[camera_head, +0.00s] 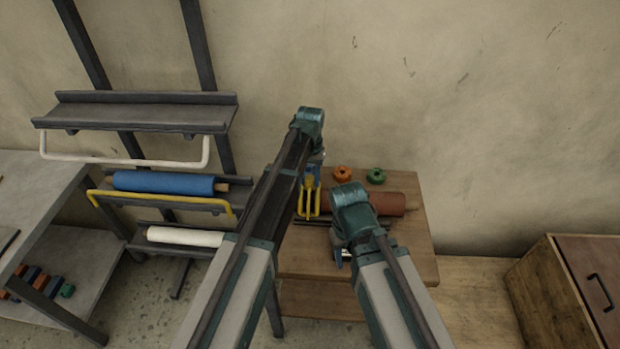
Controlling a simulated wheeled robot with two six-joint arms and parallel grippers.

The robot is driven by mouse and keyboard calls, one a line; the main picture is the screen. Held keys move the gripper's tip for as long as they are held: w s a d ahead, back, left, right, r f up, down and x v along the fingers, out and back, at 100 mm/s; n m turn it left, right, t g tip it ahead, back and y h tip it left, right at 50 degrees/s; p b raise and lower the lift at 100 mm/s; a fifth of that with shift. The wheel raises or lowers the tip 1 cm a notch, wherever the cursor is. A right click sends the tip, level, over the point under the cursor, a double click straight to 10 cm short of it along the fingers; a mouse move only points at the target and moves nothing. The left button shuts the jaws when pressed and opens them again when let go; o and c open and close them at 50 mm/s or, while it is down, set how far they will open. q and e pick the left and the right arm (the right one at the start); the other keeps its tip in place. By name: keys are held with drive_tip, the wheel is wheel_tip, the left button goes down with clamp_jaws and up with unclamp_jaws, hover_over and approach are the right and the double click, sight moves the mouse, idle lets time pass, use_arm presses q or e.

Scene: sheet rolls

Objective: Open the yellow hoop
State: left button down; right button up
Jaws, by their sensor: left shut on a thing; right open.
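The yellow hoop (160,201) is a bar across the front of the middle shelf of the rack at left. It passes in front of and below the blue roll (163,182) lying there. My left gripper (309,190) is well to the right of the hoop, over the small wooden table. It is shut, apparently on a small yellow pronged thing (302,207), whose exact shape is unclear. My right gripper (341,258) is open, low over the table's front, its fingers partly hidden by its wrist. A red-brown roll (390,204) lies on the table behind it.
The upper shelf (145,112) is empty, with a white hoop (125,162) below it. A white roll (184,237) lies on the lowest shelf. An orange ring (342,173) and a green ring (376,176) are on the wooden table (422,235). A cabinet (565,280) stands at right.

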use_arm(q)
drive_tip(key=w+g, duration=0.1)
drive_tip(key=w, duration=0.1)
drive_tip(key=w+r+g, duration=0.1)
drive_tip(key=shift+w+g, duration=0.3)
drive_tip(key=shift+w, duration=0.05)
drive_tip(key=shift+w+r+g, duration=0.25)
drive_tip(key=shift+w+g, duration=0.2)
drive_tip(key=shift+g, duration=0.35)
